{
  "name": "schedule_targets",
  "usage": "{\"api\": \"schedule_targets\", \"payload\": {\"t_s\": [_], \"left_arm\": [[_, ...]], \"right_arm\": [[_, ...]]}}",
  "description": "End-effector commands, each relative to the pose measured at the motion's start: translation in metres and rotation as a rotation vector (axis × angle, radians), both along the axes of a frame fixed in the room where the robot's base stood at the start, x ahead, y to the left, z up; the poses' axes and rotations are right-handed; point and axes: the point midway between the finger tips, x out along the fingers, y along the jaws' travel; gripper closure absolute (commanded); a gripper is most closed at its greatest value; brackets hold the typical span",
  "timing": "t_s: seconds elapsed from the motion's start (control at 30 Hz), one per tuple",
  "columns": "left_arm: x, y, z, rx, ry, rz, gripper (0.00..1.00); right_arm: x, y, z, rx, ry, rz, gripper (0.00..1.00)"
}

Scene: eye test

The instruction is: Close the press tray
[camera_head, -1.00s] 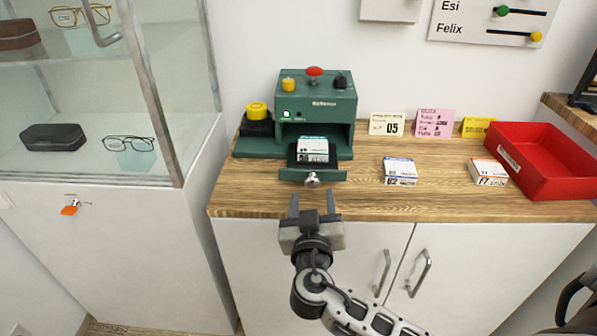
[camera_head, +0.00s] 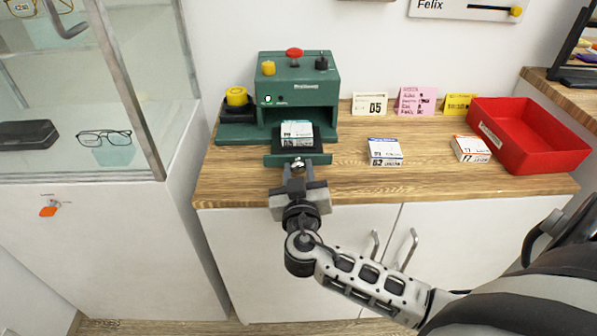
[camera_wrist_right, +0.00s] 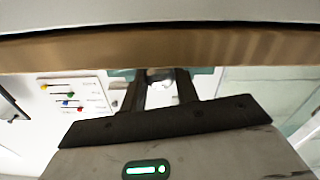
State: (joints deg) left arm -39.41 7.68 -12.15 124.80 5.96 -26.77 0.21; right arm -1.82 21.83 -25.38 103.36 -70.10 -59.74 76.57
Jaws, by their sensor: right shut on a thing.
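The green press (camera_head: 328,90) stands at the back left of the wooden counter. A round metal knob (camera_head: 298,163) is on the tray's front. My right gripper (camera_head: 297,172) is in front of the tray, its fingers shut on the knob. In the right wrist view the knob (camera_wrist_right: 160,74) sits between the two fingers, partly hidden. My left gripper is not in view.
On the counter (camera_head: 350,183) are a blue-and-white box (camera_head: 384,150), an orange-and-white box (camera_head: 470,148) and a red bin (camera_head: 540,150). Cards (camera_head: 418,101) stand along the wall. A glass cabinet (camera_head: 130,120) is at left. Cupboard handles (camera_head: 408,248) are below the counter edge.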

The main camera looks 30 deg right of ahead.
Motion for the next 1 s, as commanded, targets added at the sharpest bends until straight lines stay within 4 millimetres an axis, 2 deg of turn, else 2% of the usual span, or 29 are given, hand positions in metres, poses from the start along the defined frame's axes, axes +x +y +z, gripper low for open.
{"api": "schedule_targets", "payload": {"t_s": [0.1,0.23,0.57,0.6,0.63,0.67,1.0], "left_arm": [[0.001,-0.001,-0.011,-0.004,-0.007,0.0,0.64],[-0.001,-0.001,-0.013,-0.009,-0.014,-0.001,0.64],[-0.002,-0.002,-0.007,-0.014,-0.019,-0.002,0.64],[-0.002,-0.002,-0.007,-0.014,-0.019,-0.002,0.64],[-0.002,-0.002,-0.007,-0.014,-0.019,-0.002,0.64],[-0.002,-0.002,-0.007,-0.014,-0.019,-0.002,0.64],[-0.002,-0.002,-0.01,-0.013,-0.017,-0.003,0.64]], "right_arm": [[0.016,-0.01,-0.004,0.0,-0.004,-0.005,1.0],[0.032,-0.019,-0.003,0.002,-0.004,-0.004,1.0],[0.035,-0.022,0.0,0.002,-0.001,-0.002,1.0],[0.035,-0.022,0.0,0.002,-0.001,-0.002,0.59],[0.035,-0.022,0.0,0.002,-0.001,-0.002,0.5],[0.035,-0.022,0.0,0.002,-0.001,-0.002,0.48],[0.031,-0.019,0.0,0.002,-0.001,0.0,0.48]]}}
